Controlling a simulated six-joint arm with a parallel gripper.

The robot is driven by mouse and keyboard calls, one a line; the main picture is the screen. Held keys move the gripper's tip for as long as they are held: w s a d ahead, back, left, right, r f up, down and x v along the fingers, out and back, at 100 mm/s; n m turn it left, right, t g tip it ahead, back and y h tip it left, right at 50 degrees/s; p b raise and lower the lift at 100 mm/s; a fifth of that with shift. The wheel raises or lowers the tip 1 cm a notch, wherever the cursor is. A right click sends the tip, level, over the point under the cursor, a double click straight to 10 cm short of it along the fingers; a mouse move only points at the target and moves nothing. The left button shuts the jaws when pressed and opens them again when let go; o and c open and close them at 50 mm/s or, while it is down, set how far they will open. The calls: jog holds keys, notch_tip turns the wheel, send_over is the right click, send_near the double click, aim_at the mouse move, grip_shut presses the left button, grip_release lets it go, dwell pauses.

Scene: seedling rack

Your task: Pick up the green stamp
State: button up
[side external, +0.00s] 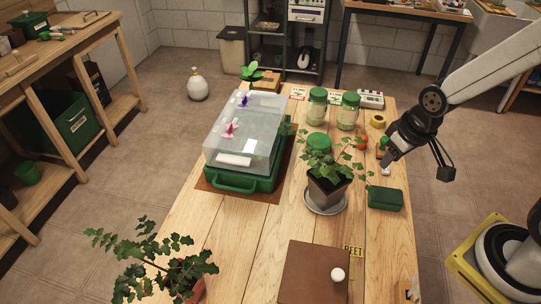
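What looks like the green stamp (382,142), a small piece with a green top, stands on the right part of the wooden table, just left of my gripper. Its lower part is small and hard to make out. My gripper (416,171) reaches in from the upper right at the table's right edge. Its two fingers are spread wide apart, one over the table edge near the stamp and one out beyond the edge. Nothing shows between them. I cannot tell whether the near finger touches the stamp.
A dark green box (386,198) lies just in front of the stamp. A potted plant (328,190) on a saucer stands to the left. A covered propagator (240,150) stands further left.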

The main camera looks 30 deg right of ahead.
jog(key=o, duration=0.6)
jog(key=shift+r, duration=0.15)
